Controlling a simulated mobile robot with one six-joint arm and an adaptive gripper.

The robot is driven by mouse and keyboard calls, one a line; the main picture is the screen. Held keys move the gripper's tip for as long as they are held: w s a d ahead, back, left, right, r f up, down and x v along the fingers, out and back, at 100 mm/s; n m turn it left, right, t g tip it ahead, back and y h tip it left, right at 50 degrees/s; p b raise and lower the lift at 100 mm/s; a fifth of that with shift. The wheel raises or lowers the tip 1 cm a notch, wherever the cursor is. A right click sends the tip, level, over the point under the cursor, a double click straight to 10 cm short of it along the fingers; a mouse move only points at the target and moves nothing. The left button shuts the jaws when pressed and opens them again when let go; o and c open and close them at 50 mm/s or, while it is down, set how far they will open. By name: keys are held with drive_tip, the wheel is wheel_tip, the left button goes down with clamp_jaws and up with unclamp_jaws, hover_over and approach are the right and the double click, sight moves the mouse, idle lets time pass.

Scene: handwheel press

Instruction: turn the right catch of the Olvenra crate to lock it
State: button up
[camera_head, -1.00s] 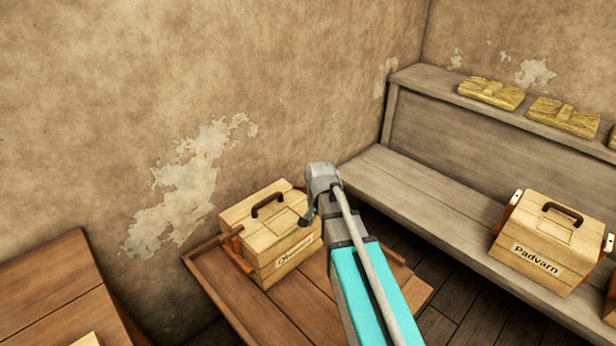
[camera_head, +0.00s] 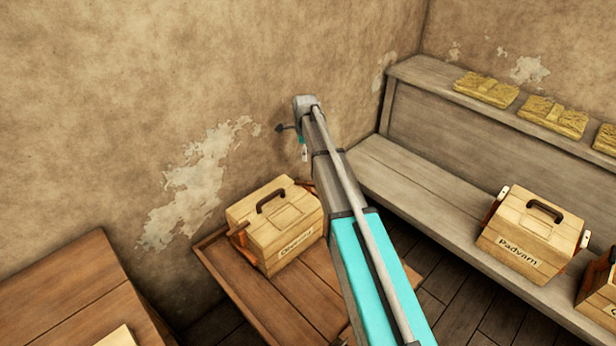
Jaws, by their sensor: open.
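The Olvenra crate (camera_head: 262,232) is a pale wooden box with a dark handle on its lid, standing on a low brown table (camera_head: 318,300). Its label is blurred. A reddish-brown catch (camera_head: 239,234) shows at its left side. A small brown piece (camera_head: 306,186) shows at its right side, probably the right catch; how it is turned cannot be told, as my arm hides part of that side. My gripper (camera_head: 293,140) is open and empty, above and behind the crate, in front of the wall and touching nothing.
A Padvarn crate (camera_head: 530,235) with pale catches stands on the grey bench (camera_head: 420,185) at right, beside another partly seen crate (camera_head: 598,290). Straw-coloured blocks (camera_head: 487,88) lie on the upper shelf. Another brown table (camera_head: 70,290) is at lower left.

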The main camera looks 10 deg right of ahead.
sight(306, 182)
drive_tip(key=shift+f, duration=0.2)
idle(0.4)
wheel_tip(306, 182, down, 13)
drive_tip(key=b, duration=1.4)
drive_tip(key=shift+f, duration=0.2)
